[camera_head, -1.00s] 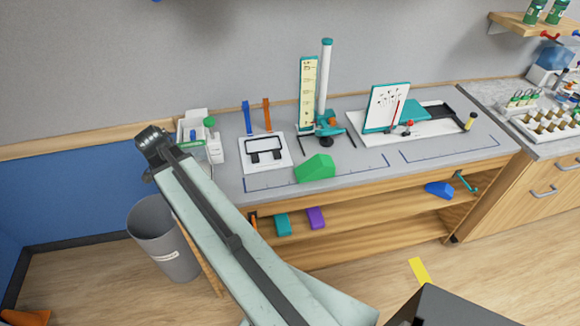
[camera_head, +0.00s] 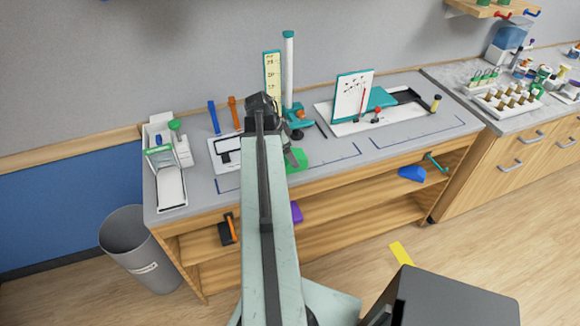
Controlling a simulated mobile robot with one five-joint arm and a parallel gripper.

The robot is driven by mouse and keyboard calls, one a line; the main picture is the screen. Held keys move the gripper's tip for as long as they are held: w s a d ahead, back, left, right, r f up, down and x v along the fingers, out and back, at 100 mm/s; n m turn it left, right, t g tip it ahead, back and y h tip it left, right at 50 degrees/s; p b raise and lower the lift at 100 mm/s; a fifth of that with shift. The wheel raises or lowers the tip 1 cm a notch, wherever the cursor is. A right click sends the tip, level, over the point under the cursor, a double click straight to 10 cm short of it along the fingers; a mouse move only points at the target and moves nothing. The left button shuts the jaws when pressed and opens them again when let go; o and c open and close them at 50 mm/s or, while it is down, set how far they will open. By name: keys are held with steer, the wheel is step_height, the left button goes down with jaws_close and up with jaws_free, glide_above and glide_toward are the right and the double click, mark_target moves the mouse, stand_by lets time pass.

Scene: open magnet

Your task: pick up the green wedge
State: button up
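The green wedge (camera_head: 297,160) lies near the front edge of the grey bench top, partly hidden behind the end of my arm. My gripper (camera_head: 294,155) is at the far end of the arm, in front of or just above the wedge's left part. The fingers are small and mostly hidden by the wrist, so I cannot tell whether they are open or shut, or whether they touch the wedge.
A teal stand with a white column (camera_head: 289,70) is behind the wedge. A white board with a black frame (camera_head: 222,150) is left. A whiteboard panel (camera_head: 353,97) stands right. A purple block (camera_head: 297,212) is on the shelf below. The bench front right of the wedge (camera_head: 340,160) is clear.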

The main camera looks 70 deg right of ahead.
steer(key=b+x, duration=0.5)
steer(key=shift+w+f, duration=0.2)
steer(key=shift+f, duration=0.1)
steer(key=shift+r, duration=0.2)
steer(key=shift+p, duration=0.3)
steer(key=c, duration=1.6)
